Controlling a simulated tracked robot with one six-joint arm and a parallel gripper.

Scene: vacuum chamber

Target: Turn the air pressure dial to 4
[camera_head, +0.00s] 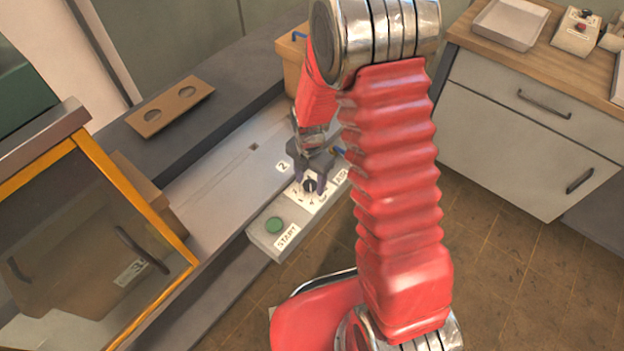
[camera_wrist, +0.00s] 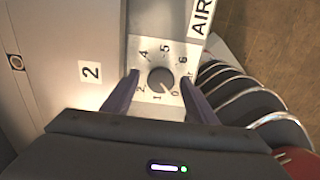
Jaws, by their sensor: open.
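The air pressure dial (camera_wrist: 160,79) is a dark round knob on a white plate with printed numbers, beneath an AIR label. In the wrist view, 4 is at its upper left, 5 above, 6 at upper right and 0 at lower right. A pale mark on the knob seems to face lower right, near 0, but is small. My gripper (camera_wrist: 160,74) is open, with one purple finger on each side of the dial; contact is not visible. In the head view, my gripper (camera_head: 310,178) is over the dial (camera_head: 309,186), partly covering the plate.
A green START button (camera_head: 274,225) is on the same panel, left of the dial. An orange-framed glass door (camera_head: 113,168) stands at left. A drawer cabinet (camera_head: 530,120) stands at right. A brown box (camera_head: 291,62) is behind my arm.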

